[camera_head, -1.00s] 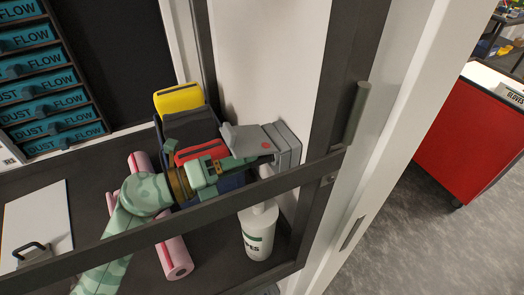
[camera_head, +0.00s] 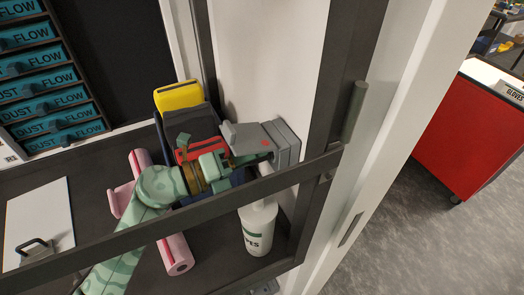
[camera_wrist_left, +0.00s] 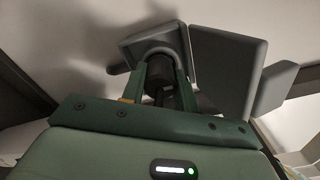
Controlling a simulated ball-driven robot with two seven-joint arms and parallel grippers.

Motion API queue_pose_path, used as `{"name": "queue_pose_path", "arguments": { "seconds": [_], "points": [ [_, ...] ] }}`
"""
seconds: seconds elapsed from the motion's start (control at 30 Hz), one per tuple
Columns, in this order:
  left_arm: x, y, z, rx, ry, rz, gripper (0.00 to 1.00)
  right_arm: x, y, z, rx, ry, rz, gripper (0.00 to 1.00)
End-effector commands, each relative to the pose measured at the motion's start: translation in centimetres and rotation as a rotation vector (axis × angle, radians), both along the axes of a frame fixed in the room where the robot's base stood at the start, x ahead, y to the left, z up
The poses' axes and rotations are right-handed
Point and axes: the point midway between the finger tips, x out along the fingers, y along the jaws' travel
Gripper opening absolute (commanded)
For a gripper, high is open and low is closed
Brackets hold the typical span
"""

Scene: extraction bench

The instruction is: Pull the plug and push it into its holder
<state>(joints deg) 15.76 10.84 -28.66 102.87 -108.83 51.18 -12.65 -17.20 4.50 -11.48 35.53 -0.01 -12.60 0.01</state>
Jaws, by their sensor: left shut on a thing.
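My left gripper (camera_head: 246,160) is at a grey wall box (camera_head: 284,142) with a raised grey flap (camera_head: 240,136). In the left wrist view its green fingers (camera_wrist_left: 160,88) are shut on the dark round plug (camera_wrist_left: 161,70). The plug's far end meets the round opening of the grey box (camera_wrist_left: 128,48); how deep it sits is hidden. The flap (camera_wrist_left: 226,66) stands to the right of the plug there. In the head view the plug is mostly hidden by the gripper. I cannot make out a separate holder. My right gripper is not in view.
A dark frame bar (camera_head: 110,238) crosses in front of my left arm. Below the box stands a white bottle (camera_head: 257,232). Pink rolls (camera_head: 177,256) lie below my arm, and dark containers, one yellow-topped (camera_head: 179,95), stand behind it. A white board (camera_head: 38,220) lies left.

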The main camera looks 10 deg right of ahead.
Motion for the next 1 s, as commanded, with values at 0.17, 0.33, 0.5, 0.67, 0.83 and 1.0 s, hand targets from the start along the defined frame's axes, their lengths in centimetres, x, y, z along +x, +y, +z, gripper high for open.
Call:
{"name": "queue_pose_path", "arguments": {
  "seconds": [0.17,0.33,0.5,0.67,0.83,1.0],
  "points": [
    [-0.2,0.6,0.0,0.0,-0.001,0.001,0.0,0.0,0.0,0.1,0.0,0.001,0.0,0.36],
    [-0.4,1.2,0.0,0.0,-0.001,0.001,0.0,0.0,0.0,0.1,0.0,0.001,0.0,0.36],
    [-0.6,1.8,0.0,0.0,0.0,0.001,0.0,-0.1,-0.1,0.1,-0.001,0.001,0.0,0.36],
    [-0.8,2.4,0.0,0.001,-0.001,0.001,0.0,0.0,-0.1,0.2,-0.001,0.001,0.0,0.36],
    [-0.9,3.0,0.0,0.0,0.0,0.001,0.0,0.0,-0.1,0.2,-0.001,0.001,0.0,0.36],
    [-1.1,3.6,0.0,0.001,-0.001,0.001,0.0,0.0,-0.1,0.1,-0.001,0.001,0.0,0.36]
  ]
}}
